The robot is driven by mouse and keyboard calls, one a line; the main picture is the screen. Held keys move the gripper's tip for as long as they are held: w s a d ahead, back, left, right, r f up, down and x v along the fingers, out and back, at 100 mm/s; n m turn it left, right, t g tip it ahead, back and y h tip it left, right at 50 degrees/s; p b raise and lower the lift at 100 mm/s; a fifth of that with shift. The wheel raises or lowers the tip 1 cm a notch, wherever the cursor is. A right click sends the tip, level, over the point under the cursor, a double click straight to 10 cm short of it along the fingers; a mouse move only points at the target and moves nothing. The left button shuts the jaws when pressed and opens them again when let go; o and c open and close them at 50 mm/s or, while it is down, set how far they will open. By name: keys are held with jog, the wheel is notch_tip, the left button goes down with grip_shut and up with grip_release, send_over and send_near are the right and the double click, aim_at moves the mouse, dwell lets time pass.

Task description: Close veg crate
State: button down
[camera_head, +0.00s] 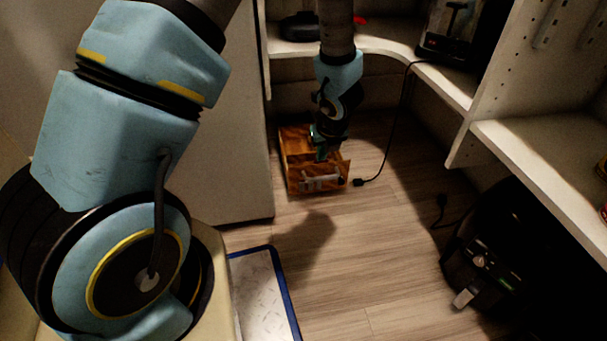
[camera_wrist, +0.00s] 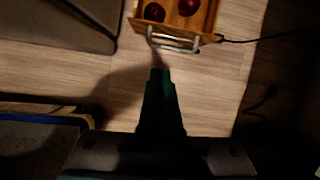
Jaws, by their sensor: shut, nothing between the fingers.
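The veg crate (camera_head: 290,160) is a small orange-brown wooden box on the floor, against the end of a cabinet. A metal handle (camera_head: 320,182) is on its near face; the handle also shows in the wrist view (camera_wrist: 174,40). In the wrist view the near part of the crate (camera_wrist: 208,20) holds dark red round vegetables (camera_wrist: 188,6). My gripper (camera_wrist: 160,74) is shut and empty, with its tips short of the handle in the picture. In the head view my arm hides part of the crate, and the exact gap to it cannot be told.
A black cable (camera_head: 388,140) hangs from the shelf, its plug (camera_head: 359,182) beside the crate. A black appliance (camera_head: 490,255) stands at the right. A white cabinet (camera_head: 225,150) is left of the crate. A blue-edged mat (camera_head: 262,290) lies nearer; the wooden floor (camera_head: 375,250) between is clear.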

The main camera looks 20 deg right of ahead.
jog(key=w+d+f+m+b, duration=0.1)
jog(key=w+f+b, duration=0.3)
jog(key=w+f, duration=0.4)
notch_tip(320, 180, down, 4)
jog(key=shift+d+r, duration=0.25)
jog(key=shift+d, duration=0.1)
